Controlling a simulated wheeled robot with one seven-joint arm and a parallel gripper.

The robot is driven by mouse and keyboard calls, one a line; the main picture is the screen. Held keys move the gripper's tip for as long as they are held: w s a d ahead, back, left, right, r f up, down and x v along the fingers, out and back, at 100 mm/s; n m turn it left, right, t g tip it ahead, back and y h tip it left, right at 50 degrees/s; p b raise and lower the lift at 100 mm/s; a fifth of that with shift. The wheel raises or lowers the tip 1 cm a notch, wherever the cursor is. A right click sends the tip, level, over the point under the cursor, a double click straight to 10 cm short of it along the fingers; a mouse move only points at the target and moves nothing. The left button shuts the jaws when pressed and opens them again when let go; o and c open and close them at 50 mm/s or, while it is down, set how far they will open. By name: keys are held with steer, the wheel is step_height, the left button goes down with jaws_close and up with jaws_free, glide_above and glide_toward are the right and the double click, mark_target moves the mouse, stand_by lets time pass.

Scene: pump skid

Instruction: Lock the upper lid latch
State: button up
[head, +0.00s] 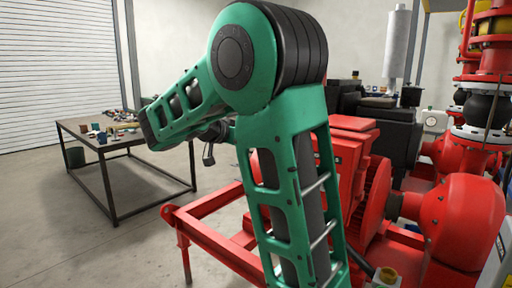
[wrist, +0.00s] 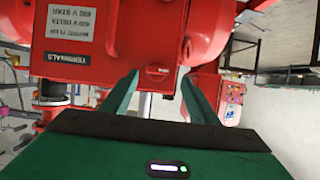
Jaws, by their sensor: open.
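In the wrist view, which looks upside down, the red terminal box (wrist: 110,60) fills the upper left, with a "TERMINALS" label and a voltage plate. A small red latch-like part (wrist: 157,73) sits at the edge of the box, between my fingertips in the picture. Whether it is the upper lid latch, and how it is turned, I cannot tell. My gripper (wrist: 160,78) is open, its two green fingers on either side of that part. I cannot tell whether they touch it. In the head view my green arm hides the gripper and the latch.
Red motor and pump casings (head: 455,222) stand close on the right on a red skid frame (head: 215,215). A dark-framed workbench (head: 110,145) with small items stands at the left. The floor (head: 90,240) between bench and skid is clear.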

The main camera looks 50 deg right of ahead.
steer(key=shift+v, duration=2.4)
steer(key=shift+f, duration=0.1)
